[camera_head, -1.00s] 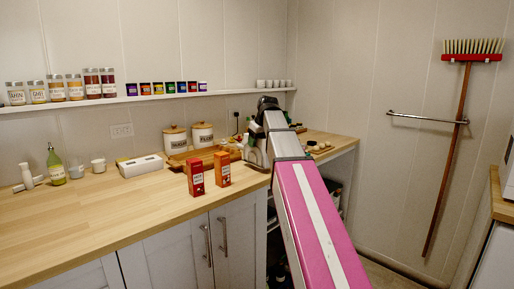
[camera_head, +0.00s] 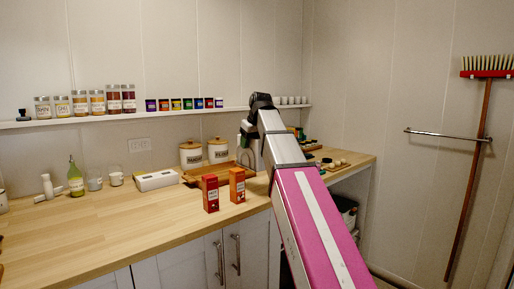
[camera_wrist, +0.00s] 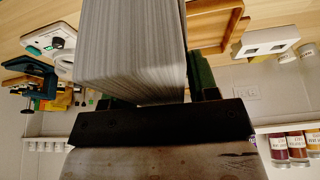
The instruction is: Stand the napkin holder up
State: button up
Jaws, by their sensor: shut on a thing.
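A pale grey block with fine lines, seemingly the napkin holder (camera_wrist: 130,45) with its napkins, fills the upper middle of the wrist view. My gripper (camera_wrist: 160,90) is shut on it, with a dark green part on either side of the block. In the head view the napkin holder (camera_head: 248,152) is a small pale shape beside the end of my arm, above the back of the counter. My arm hides much of it and the gripper, so its exact tilt and any contact with the counter cannot be told.
Red (camera_head: 211,193) and orange (camera_head: 237,185) cartons stand near the counter's front edge. Two canisters (camera_head: 191,154), a wooden tray (camera_head: 205,172) and a white box (camera_head: 156,180) are behind. The wooden counter (camera_head: 130,225) is clear at front left. A shelf of jars (camera_head: 97,102) runs above.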

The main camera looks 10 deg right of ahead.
jog(key=w+a+m+h, duration=0.2)
jog(key=w+a+m, duration=0.2)
jog(key=a+m, duration=0.3)
jog(key=w+a+r+m+g+h, duration=0.15)
jog(key=w+a+m, duration=0.3)
jog(key=a, duration=0.45)
jog(key=w+a+m+h, duration=0.35)
jog(key=a+m, duration=0.25)
jog(key=a, duration=0.2)
jog(key=w+d+f+y, duration=0.1)
jog(key=w+d+f, duration=0.7)
jog(key=f, duration=0.3)
jog(key=shift+w, duration=0.6)
jog(key=shift+f, duration=0.2)
jog(key=o, duration=1.3)
jog(key=v, duration=1.2)
jog(key=shift+r, duration=0.1)
